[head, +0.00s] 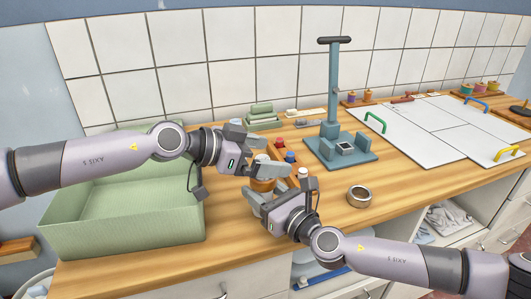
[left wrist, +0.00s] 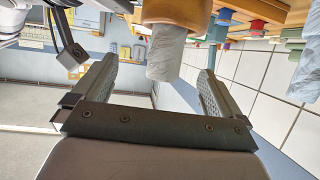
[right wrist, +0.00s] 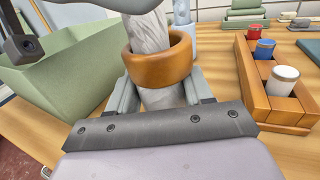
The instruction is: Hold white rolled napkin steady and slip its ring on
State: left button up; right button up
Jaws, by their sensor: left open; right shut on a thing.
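The white rolled napkin (right wrist: 148,32) passes through an orange-brown ring (right wrist: 160,62) in the right wrist view, with cloth showing on both sides of the ring. My right gripper (right wrist: 161,88) has a finger on each side of the ring and is shut on it. In the left wrist view a napkin end (left wrist: 166,55) sticks out of the ring (left wrist: 178,12). My left gripper (left wrist: 155,80) is open, its fingers on either side of that end with gaps. In the head view the ring (head: 263,184) sits between my left gripper (head: 254,153) and right gripper (head: 278,192); the napkin is mostly hidden.
A green bin (head: 120,225) stands at left. A wooden rack (right wrist: 262,92) with red, blue and white pieces is close behind the grippers. A blue-grey press stand (head: 341,150), a loose metal ring (head: 359,196) and white boards (head: 440,125) are to the right. The front counter is clear.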

pick_arm(q)
jog(key=shift+r, duration=4.5)
pick_arm(e)
jog(key=shift+f, duration=0.1)
jog(key=o, duration=1.1)
jog(key=v, duration=1.2)
